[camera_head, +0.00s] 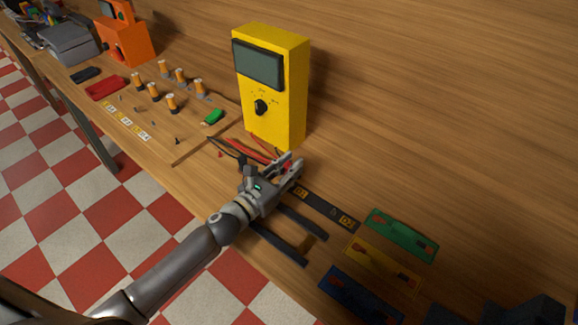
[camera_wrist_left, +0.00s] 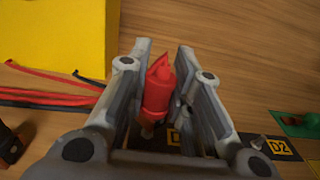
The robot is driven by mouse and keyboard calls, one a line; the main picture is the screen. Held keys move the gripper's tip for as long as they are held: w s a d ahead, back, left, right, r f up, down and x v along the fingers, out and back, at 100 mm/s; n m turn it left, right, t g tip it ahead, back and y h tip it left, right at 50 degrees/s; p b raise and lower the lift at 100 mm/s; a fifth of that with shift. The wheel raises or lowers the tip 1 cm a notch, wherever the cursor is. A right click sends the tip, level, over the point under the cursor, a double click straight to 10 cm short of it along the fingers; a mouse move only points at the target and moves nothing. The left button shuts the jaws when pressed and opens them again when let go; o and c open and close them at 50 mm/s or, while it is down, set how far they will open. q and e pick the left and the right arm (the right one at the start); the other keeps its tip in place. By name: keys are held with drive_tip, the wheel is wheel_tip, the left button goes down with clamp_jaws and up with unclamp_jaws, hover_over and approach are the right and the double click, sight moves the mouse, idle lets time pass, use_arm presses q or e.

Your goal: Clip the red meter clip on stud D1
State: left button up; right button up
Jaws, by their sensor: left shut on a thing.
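My left gripper (camera_head: 290,168) is shut on the red meter clip (camera_wrist_left: 158,92), which stands between the fingers in the left wrist view. The black strip (camera_head: 322,206) with yellow labels lies on the bench just beside the gripper. Its D1 label (camera_head: 300,192) is at the end close to the gripper, and its D2 label (camera_head: 346,221) is at the far end. In the wrist view, the D1 end is mostly hidden behind the fingers, while the D2 label (camera_wrist_left: 280,147) shows at lower right. I cannot tell whether the clip touches stud D1. My right gripper is out of view.
The yellow meter (camera_head: 282,95) stands upright behind the gripper, with red and black leads (camera_wrist_left: 45,98) at its base. Green (camera_head: 402,236), yellow (camera_head: 382,268) and blue (camera_head: 358,298) plates lie to the right. Orange spools (camera_head: 172,102) stand at left. Bare bench lies behind the strip.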

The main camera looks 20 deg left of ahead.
sight(289, 165)
use_arm(q)
drive_tip(key=shift+f+b, duration=0.8)
drive_tip(key=shift+f, duration=0.2)
drive_tip(key=o, duration=1)
wheel_tip(289, 165, up, 10)
